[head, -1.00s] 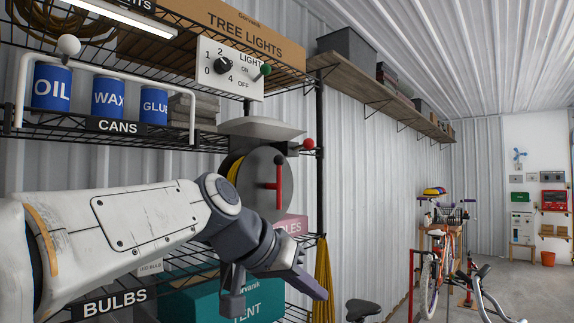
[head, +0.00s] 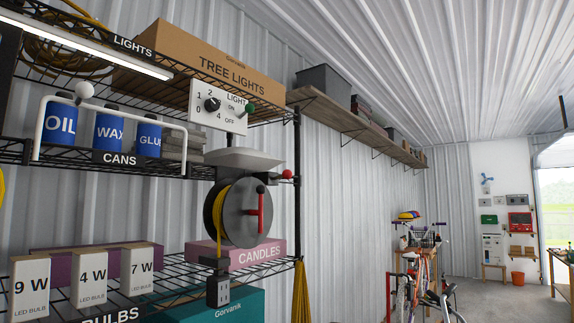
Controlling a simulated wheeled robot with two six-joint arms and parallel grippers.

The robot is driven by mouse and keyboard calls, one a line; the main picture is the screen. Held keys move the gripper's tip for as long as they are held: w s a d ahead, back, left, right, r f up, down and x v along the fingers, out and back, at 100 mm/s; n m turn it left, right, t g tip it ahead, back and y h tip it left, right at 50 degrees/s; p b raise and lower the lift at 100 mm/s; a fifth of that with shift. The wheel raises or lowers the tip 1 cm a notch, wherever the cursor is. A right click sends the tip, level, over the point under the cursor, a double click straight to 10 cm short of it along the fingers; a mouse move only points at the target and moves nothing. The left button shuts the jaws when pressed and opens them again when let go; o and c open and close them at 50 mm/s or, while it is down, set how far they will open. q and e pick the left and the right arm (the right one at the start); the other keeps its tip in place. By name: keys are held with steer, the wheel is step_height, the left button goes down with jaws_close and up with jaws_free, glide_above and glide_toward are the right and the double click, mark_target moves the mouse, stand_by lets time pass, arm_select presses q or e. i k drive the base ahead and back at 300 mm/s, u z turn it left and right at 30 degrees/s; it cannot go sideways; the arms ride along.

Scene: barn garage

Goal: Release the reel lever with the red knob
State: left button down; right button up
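The cord reel (head: 238,225) hangs under the shelf at the middle left of the head view, with a grey disc face and yellow cord wound behind it. A round red knob (head: 287,174) sits on a short dark lever at the reel's upper right, beside the black rack post. A red crank handle (head: 262,211) stands upright on the disc face. Whether the lever is engaged cannot be told. Neither of my grippers is in view, and nothing of mine covers the reel or the knob.
A switch panel (head: 217,108) with a green knob is above the reel. A white rail (head: 108,101) with a white ball runs before the blue cans. A socket box (head: 218,291) hangs below the reel. A bicycle (head: 421,275) stands further right; the floor beyond is partly clear.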

mark_target(287, 174)
steer(key=u, duration=0.55)
steer(key=k, duration=0.6)
steer(key=z, duration=0.2)
steer(key=i, duration=1)
steer(key=z, duration=1.3)
steer(key=i, duration=0.15)
steer(key=z, duration=0.15)
